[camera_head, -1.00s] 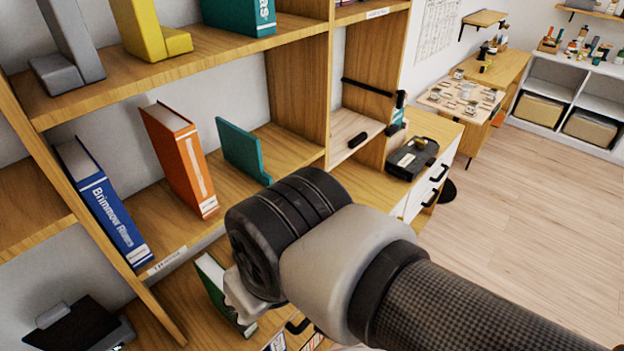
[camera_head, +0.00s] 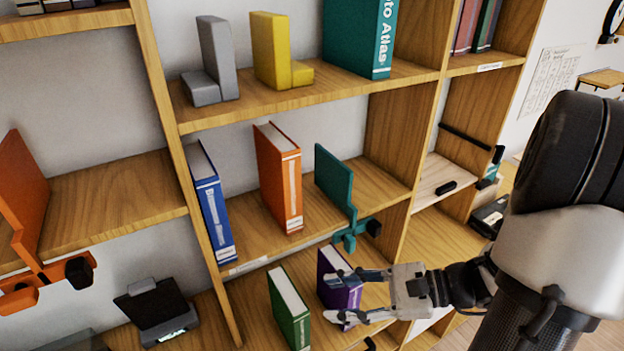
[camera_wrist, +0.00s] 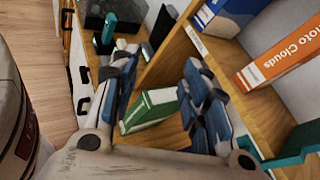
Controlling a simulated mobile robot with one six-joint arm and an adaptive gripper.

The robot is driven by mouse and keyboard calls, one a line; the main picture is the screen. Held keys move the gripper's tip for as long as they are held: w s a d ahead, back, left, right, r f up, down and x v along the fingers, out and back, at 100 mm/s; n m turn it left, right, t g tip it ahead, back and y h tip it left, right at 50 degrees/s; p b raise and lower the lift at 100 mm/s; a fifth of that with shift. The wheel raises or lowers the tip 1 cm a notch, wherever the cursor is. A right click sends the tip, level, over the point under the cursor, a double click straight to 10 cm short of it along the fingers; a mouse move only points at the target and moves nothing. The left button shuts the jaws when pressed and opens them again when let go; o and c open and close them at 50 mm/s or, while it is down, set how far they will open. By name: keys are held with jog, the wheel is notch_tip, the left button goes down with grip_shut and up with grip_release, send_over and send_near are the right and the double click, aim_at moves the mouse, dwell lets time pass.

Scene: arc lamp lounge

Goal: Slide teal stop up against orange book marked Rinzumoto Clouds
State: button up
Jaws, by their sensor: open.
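The teal stop (camera_head: 334,180) stands upright on the middle shelf, with a knobbed teal piece at its front edge. The orange book (camera_head: 278,180) leans slightly to its left, with a gap between them. In the wrist view, the orange book (camera_wrist: 290,52) shows the spine lettering "oto Clouds", partly cut off. A teal part (camera_wrist: 292,148) shows at that view's lower right. My gripper (camera_head: 338,297) is open, below and in front of the teal stop, by the lower shelf. A purple book shows behind its fingers; I cannot tell whether they touch it.
A blue book (camera_head: 210,205) leans left of the orange one. Below are a green book (camera_head: 289,308) and the purple book (camera_head: 340,262). A wooden upright (camera_head: 392,125) bounds the bay on the right. Grey (camera_head: 217,55) and yellow (camera_head: 270,50) stops stand on the shelf above.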

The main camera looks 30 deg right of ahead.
jog(key=d+f+m+t+h, duration=0.2)
jog(key=d+m+t+h, duration=0.2)
jog(key=d+m+t, duration=0.5)
jog(key=m+t+h, duration=0.1)
jog(key=m+h, duration=0.4)
jog(key=h, duration=0.2)
send_near(379, 230)
jog(key=w, duration=0.5)
jog(key=w+b, duration=0.1)
jog(key=w, duration=0.4)
jog(key=shift+a, duration=0.25)
jog(key=shift+s, duration=0.1)
jog(key=shift+c, duration=0.4)
grip_shut()
